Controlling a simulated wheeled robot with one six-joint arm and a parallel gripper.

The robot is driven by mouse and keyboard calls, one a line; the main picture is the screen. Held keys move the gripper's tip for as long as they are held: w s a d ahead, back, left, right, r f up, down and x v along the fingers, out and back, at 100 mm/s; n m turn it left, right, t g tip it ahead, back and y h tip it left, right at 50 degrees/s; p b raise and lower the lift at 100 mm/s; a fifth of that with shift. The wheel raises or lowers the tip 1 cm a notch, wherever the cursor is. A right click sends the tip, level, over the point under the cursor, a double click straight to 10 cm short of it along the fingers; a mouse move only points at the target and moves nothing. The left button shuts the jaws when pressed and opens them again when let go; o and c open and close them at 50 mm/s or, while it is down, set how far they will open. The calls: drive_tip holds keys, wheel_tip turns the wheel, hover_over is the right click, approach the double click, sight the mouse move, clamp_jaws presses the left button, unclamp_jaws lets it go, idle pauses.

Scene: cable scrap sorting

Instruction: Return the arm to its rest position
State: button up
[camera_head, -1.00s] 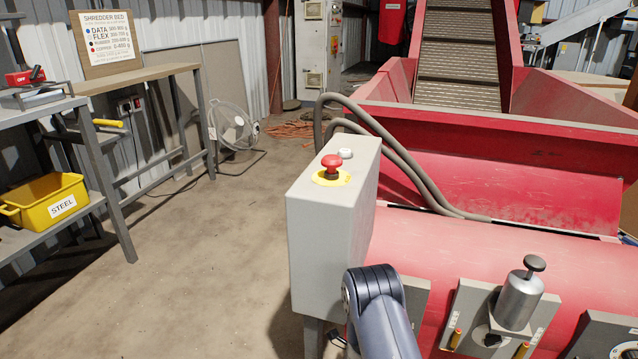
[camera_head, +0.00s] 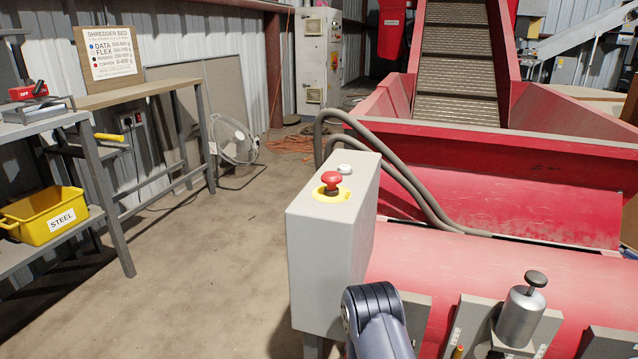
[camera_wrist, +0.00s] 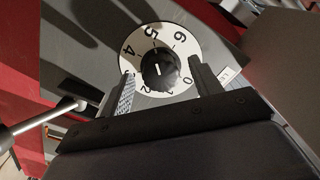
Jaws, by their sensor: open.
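I cannot tell whether the fingers touch the dial plate. In the head view my dark blue arm link (camera_head: 377,318) rises at the bottom centre, and the gripper itself is out of that view.
A grey control box (camera_head: 325,250) with a red stop button (camera_head: 331,180) stands close beside the arm. The red shredder (camera_head: 480,270) fills the right, with a metal cylinder (camera_head: 521,315) on its front. A yellow STEEL bin (camera_head: 42,216) sits on the left shelf. Open floor lies between.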

drive_tip(key=shift+d+n, duration=0.15)
drive_tip(key=shift+n, duration=3.5)
drive_tip(key=shift+d+n, duration=0.1)
drive_tip(key=shift+n, duration=3.55)
